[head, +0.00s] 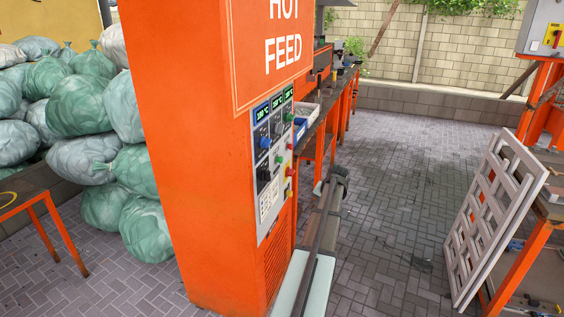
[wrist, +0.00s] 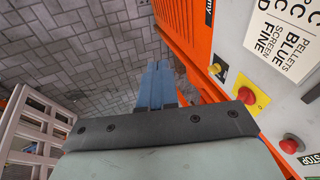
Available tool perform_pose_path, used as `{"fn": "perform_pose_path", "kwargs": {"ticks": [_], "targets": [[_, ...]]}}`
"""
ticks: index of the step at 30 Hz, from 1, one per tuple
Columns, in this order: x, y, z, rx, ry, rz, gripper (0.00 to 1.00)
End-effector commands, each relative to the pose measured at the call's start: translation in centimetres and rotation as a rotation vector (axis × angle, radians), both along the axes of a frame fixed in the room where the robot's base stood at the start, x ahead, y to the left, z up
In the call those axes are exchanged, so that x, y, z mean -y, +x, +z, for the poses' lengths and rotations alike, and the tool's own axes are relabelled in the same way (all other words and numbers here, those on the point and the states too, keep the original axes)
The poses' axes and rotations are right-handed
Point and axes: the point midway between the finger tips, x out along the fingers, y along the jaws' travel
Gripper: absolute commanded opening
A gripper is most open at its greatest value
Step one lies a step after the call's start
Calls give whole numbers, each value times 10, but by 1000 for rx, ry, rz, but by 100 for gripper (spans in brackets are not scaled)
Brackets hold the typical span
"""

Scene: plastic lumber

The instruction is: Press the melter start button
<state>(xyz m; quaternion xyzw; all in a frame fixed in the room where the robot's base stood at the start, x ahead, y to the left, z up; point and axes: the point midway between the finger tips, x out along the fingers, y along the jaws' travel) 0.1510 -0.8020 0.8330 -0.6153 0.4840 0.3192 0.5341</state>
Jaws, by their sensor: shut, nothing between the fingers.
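My gripper (wrist: 158,66) shows in the wrist view as two blue fingers pressed together, shut and empty, pointing away beside an orange machine. A grey control panel (wrist: 238,38) is to the right of the fingers, with a gap between. On it are a red button on a yellow plate (wrist: 251,97) and a red button (wrist: 291,144) above a STOP label. I cannot read which button is the melter start.
A pale lattice frame (head: 495,215) leans against an orange bench at the right. Green and grey sacks (head: 85,105) are piled at the left.

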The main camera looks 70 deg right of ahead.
Motion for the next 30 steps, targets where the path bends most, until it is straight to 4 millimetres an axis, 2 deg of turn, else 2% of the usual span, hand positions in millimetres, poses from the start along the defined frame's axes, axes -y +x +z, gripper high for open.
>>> {"fn": "perform_pose_path", "kwargs": {"ticks": [1, 4, 10, 13, 18, 24, 30], "targets": [[18, -6, 19, 25, -9, -23, 0], [42, -8, 51, 85, -16, -61, 0], [87, 18, 110, 249, 32, -131, 0], [104, 36, 120, 371, 131, -197, 0], [95, 54, 132, 506, 288, -305, 0], [88, 57, 133, 538, 389, -405, 0], [88, 57, 133, 544, 415, -447, 0]]}}
